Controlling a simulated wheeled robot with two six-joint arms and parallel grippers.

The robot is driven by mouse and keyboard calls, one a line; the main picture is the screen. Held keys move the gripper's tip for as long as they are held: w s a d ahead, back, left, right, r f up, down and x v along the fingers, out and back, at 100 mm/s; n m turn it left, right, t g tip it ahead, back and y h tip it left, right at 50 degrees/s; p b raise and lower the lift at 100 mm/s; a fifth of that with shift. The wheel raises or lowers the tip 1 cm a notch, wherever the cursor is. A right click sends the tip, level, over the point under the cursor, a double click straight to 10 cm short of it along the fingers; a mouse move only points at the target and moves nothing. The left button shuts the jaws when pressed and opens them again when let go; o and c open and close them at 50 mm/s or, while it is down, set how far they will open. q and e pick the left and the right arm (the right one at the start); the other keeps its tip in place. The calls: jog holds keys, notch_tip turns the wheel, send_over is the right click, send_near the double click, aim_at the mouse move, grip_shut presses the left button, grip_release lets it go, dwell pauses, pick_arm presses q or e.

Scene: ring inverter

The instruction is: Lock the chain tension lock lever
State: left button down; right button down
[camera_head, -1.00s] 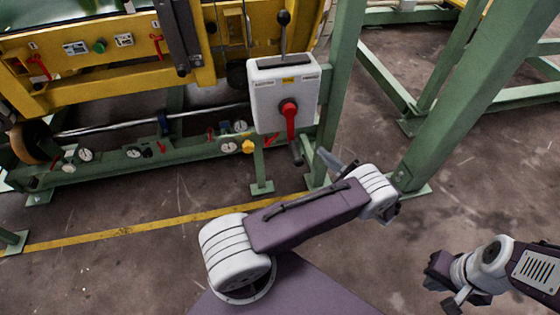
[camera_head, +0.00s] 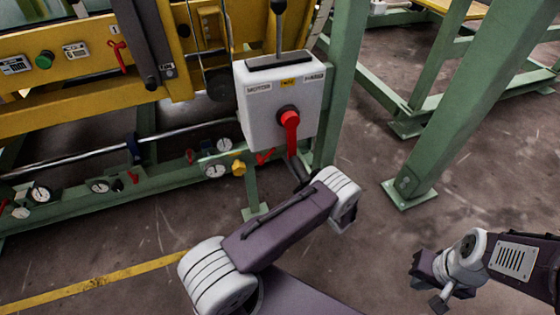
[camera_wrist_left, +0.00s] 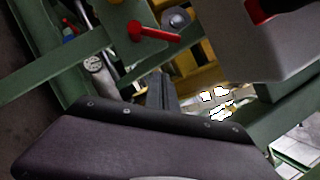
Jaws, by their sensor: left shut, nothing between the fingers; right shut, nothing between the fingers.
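A red lever (camera_head: 265,157) sticks out from the green lower rail, just below and left of the white control box (camera_head: 275,108). In the left wrist view a red lever (camera_wrist_left: 152,33) on a green plate shows near the top, apart from my gripper. Which red lever is the chain tension lock is not readable. My left gripper (camera_head: 303,178) is just below the box, mostly hidden by my forearm; its dark shut fingers (camera_wrist_left: 160,90) show empty in the left wrist view. My right gripper (camera_head: 432,280) is shut and empty over bare floor at right.
The box carries a red rotary handle (camera_head: 290,121) and a black-knobbed stick (camera_head: 278,22). A green post (camera_head: 342,85) stands beside the box.

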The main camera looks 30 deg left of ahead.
pick_arm(q)
jog(key=s+a+r, duration=0.1)
jog(key=s+a+r+b, duration=0.1)
jog(key=shift+s+a+r, duration=0.2)
jog(key=shift+a+r, duration=0.05)
jog(key=shift+r, duration=0.15)
jog(key=n+p, duration=0.1)
jog(key=r+n+g+p, duration=0.1)
jog(key=p, duration=0.1)
jog(key=s+r+n+p, duration=0.1)
jog(key=shift+a+g+h+p, duration=0.3)
jog(key=shift+a+g+p, duration=0.1)
jog(key=shift+w+d+f, duration=0.1)
